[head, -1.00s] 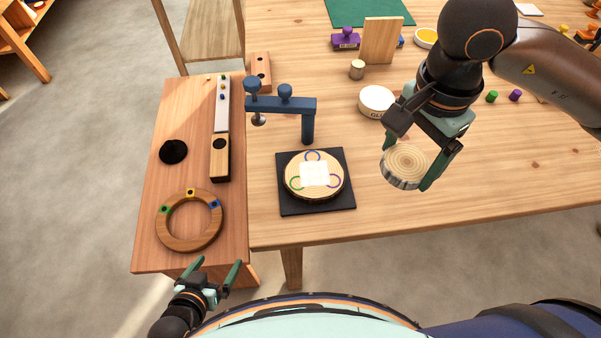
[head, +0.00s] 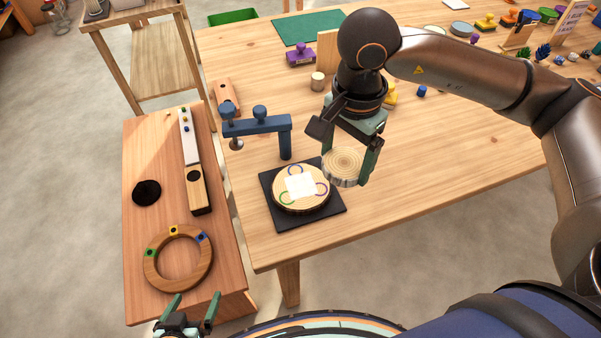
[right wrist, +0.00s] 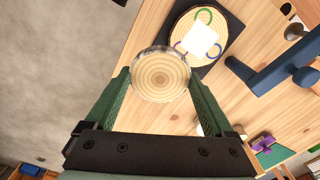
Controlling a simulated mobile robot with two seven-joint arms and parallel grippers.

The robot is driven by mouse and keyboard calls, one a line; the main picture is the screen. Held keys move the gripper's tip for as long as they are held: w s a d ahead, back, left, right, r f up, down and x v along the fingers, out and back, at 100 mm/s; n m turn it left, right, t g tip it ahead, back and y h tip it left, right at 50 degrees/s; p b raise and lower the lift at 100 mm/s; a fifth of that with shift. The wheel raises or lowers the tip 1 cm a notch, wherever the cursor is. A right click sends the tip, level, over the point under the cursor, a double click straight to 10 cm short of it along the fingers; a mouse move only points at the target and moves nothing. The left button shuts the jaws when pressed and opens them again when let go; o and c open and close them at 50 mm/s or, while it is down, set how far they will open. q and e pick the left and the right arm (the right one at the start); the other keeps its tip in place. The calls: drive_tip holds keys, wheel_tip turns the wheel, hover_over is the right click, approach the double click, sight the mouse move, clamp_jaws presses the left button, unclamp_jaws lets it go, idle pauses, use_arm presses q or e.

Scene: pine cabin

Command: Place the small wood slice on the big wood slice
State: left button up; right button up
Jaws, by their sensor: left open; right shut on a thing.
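The small wood slice (head: 343,165) is a round disc with pale rings and grey bark. My right gripper (head: 346,172) is shut on it and holds it just right of the big wood slice (head: 291,203). The small slice (right wrist: 160,76) shows between the fingers in the right wrist view. The big slice lies on a black square mat (head: 327,212), with a white square and green, blue and purple ring marks on top. It also shows in the right wrist view (right wrist: 182,36). My left gripper (head: 189,312) is open and empty at the bottom left.
A blue clamp (head: 262,125) stands on the table behind the big slice. A side bench (head: 150,220) at left holds a wooden ring (head: 150,272) and a black disc (head: 146,192).

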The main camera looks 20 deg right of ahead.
hover_over(302, 185)
wheel_tip(302, 185, down, 7)
drive_tip(key=shift+s+p, duration=0.1)
drive_tip(key=shift+p, duration=0.25)
drive_tip(key=shift+f, duration=1.85)
drive_tip(key=o, duration=1.1)
wheel_tip(302, 185, up, 12)
drive_tip(key=shift+a+r, duration=0.1)
drive_tip(key=shift+r, duration=0.15)
